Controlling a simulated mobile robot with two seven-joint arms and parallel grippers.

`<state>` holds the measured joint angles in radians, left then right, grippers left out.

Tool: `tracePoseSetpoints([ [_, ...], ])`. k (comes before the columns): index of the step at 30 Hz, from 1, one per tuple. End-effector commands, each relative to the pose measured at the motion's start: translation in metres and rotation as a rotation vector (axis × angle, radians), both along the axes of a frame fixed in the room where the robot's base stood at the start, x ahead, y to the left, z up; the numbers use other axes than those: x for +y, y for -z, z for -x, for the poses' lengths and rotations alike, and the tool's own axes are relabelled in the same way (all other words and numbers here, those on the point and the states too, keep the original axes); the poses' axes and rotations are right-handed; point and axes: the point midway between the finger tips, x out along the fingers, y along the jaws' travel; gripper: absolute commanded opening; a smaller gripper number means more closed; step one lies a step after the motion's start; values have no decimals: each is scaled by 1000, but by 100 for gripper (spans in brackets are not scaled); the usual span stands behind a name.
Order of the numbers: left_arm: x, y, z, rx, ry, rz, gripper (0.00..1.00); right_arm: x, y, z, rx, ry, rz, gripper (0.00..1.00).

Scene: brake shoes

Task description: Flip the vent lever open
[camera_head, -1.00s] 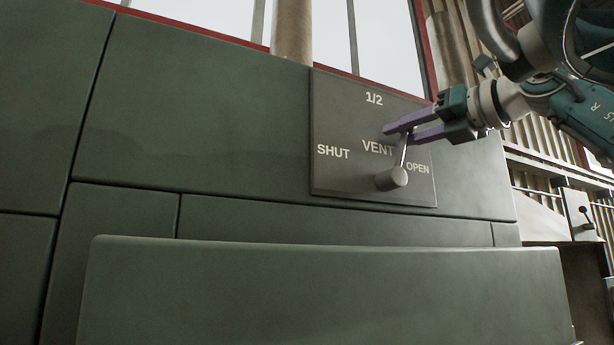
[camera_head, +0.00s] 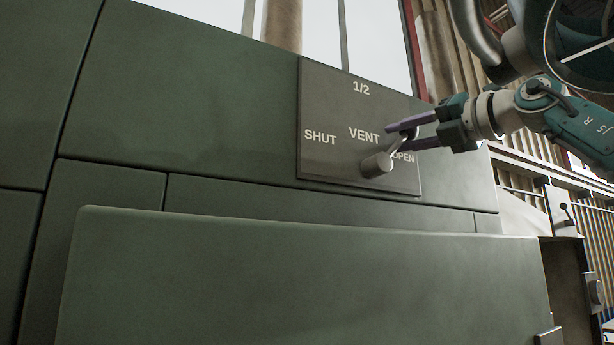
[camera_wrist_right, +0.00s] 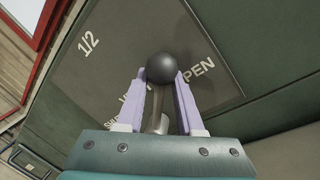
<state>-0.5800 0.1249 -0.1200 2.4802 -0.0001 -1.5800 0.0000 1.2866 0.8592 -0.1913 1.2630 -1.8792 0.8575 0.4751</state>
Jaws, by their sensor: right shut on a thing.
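The vent lever (camera_head: 396,152) stands on a dark plate (camera_head: 325,110) lettered SHUT, 1/2, VENT and OPEN. Its thick round hub (camera_head: 377,165) sits low on the plate, and its thin rod slants up and right, toward the OPEN lettering. My right gripper (camera_head: 396,136) reaches in from the right and is shut on the lever's upper end. In the right wrist view, the lever's black ball knob (camera_wrist_right: 161,68) sits between the two purple fingers of the gripper (camera_wrist_right: 161,80). The fingers partly hide the lever's end in the head view. My left gripper is out of view.
Green wall panels (camera_head: 200,110) surround the plate. A broad green ledge or panel (camera_head: 300,280) juts out below it. A window (camera_head: 375,40) lies above, and a smaller plate with a switch (camera_head: 562,210) is at the right.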

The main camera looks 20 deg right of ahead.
Motion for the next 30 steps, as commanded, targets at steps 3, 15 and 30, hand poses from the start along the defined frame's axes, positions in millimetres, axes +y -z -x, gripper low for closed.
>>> tracePoseSetpoints([
  [3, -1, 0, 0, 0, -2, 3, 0, -3, 2, -1, 4, 9, -2, 0],
  [15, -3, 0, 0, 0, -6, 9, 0, -2, 1, -1, 3, 7, 0, 64],
  [30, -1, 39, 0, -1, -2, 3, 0, -10, 14, 34, -2, 8, 5, 64],
])
